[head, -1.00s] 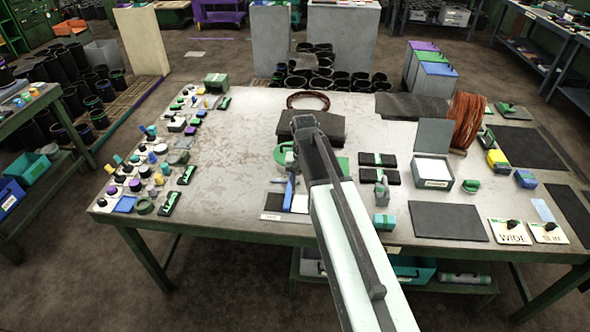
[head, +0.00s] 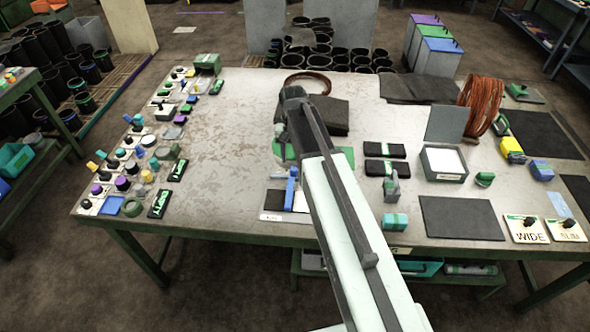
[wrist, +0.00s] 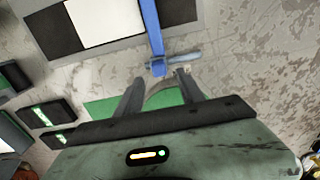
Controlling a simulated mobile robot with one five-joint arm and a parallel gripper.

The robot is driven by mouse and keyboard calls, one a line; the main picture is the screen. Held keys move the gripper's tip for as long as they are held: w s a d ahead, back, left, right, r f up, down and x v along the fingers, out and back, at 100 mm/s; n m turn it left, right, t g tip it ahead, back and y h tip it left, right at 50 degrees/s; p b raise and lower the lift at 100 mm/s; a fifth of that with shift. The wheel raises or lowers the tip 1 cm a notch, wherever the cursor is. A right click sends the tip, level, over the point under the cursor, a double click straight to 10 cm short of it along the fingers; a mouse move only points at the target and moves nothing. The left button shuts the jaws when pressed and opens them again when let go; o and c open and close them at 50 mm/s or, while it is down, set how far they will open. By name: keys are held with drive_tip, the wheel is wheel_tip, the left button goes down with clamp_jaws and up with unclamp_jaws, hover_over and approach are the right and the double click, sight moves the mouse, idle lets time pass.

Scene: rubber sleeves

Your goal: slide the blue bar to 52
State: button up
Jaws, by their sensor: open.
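The blue bar (head: 291,188) stands out on a black-and-white panel at the table's front, left of my arm. In the wrist view the blue bar (wrist: 153,28) runs down from the top edge to a blue-grey crosspiece (wrist: 172,64). A curved grey part shows between the fingers over a green patch (wrist: 105,108). I cannot read any 52 mark. My arm hides the fingertips in the head view.
Black cases (head: 384,150) and an open grey box (head: 443,162) stand right of my arm. Several small knobs and jars crowd the table's left side. A copper wire coil (head: 482,106) stands at the back right. The table's left middle (head: 225,130) is clear.

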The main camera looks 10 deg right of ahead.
sight(294, 168)
wheel_tip(294, 168, down, 6)
drive_tip(key=b, duration=0.5)
drive_tip(key=shift+f, duration=0.25)
drive_tip(key=shift+r, duration=0.15)
clamp_jaws()
drive_tip(key=shift+s, duration=0.1)
idle(0.6)
